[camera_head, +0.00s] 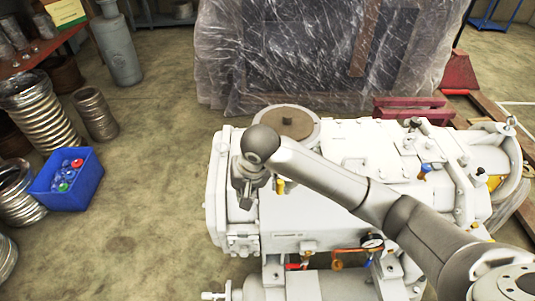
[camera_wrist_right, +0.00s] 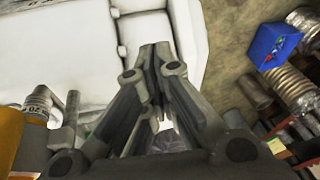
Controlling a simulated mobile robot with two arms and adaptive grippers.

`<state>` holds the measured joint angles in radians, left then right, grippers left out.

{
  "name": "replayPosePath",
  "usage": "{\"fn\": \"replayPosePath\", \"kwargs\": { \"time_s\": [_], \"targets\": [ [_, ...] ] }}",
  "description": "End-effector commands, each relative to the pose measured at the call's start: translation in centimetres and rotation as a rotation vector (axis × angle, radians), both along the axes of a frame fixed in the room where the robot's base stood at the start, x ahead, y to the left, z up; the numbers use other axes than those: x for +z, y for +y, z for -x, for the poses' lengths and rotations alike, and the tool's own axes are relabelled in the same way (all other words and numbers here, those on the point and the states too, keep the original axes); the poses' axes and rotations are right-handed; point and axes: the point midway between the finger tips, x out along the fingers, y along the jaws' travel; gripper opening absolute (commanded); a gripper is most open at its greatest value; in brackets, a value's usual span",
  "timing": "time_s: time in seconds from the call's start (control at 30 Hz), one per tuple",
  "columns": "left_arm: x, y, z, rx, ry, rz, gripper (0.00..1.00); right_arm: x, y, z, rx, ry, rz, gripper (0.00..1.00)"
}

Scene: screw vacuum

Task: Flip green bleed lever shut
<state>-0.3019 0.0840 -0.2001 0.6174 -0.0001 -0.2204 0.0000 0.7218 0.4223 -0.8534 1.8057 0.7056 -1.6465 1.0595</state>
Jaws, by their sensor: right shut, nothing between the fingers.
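The white screw vacuum pump (camera_head: 330,140) fills the middle and right of the head view, and its white casing (camera_wrist_right: 60,60) lies behind the fingers in the wrist view. I cannot make out a green bleed lever in either view; my right arm and gripper cover part of the pump. My right gripper (camera_head: 245,200) points down at the pump's left end. Its fingers are shut and empty in the wrist view (camera_wrist_right: 157,52). I cannot tell whether they touch the casing. My left gripper is not in view.
A yellow part (camera_head: 280,187) sits just right of the gripper. A gauge (camera_head: 372,241) and coloured valve handles line the pump's near side. A blue crate (camera_head: 80,190) and metal hoses (camera_head: 42,110) stand left. The floor between is clear. A plastic-wrapped load (camera_head: 300,50) stands behind.

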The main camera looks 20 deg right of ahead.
Motion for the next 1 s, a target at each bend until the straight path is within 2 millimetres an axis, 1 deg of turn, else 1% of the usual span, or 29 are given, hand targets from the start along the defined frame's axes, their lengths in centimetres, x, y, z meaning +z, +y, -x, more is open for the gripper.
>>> {"fn": "replayPosePath", "kwargs": {
  "time_s": [0.03, 0.2, 0.4, 0.5, 0.6, 0.7, 1.0],
  "targets": [
    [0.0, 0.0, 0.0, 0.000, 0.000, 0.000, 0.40, 1.4, -0.7, -0.8, -0.027, -0.005, 0.022, 0.00],
    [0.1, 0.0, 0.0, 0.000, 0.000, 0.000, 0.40, 5.2, -2.9, -2.2, -0.145, 0.008, 0.086, 0.00],
    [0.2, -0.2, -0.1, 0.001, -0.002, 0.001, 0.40, 9.1, -5.6, -3.2, -0.287, 0.011, 0.150, 0.00],
    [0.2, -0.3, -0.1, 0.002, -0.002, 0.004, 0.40, 10.5, -6.7, -3.5, -0.345, 0.010, 0.172, 0.00],
    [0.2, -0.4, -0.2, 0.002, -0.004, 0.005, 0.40, 11.4, -7.4, -3.6, -0.383, 0.011, 0.186, 0.00],
    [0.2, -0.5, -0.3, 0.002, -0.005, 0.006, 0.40, 11.9, -7.8, -3.6, -0.404, 0.010, 0.192, 0.00],
    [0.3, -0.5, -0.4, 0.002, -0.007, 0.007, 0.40, 12.0, -7.9, -3.6, -0.408, 0.011, 0.193, 0.00]
  ]
}}
